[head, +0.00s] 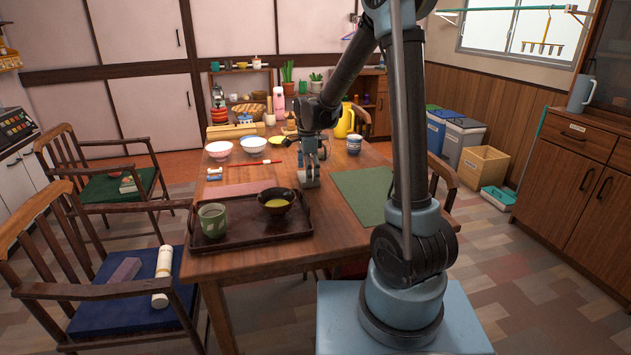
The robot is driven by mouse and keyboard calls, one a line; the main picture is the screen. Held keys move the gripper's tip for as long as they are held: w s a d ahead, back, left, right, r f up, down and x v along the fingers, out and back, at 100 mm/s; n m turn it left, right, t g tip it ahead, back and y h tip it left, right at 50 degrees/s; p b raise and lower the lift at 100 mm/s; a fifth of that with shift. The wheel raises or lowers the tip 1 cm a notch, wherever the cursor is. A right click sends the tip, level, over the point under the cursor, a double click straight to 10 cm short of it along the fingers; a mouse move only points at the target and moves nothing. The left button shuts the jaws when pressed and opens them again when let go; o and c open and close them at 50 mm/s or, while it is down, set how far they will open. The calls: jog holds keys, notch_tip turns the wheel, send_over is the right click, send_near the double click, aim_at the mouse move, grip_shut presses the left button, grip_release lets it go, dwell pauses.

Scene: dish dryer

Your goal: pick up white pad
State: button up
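My gripper (311,172) points down over the dining table (345,205), just right of the dark tray's far corner. A small pale grey-white piece (309,181) shows at its fingertips, low over the tabletop. It may be the white pad, but it is too small to be sure. I cannot tell whether the fingers are closed on it or only around it. No other thing in view can be clearly made out as a white pad.
The tray (250,228) holds a green cup (213,220) and a dark bowl (277,201). A green mat (358,194) lies to the right. Several bowls, a blue cup (354,144) and a yellow pitcher (344,121) stand farther back. Chairs flank the table.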

jog(key=shift+c, duration=0.6)
jog(key=c, duration=0.9)
jog(key=shift+o, duration=0.2)
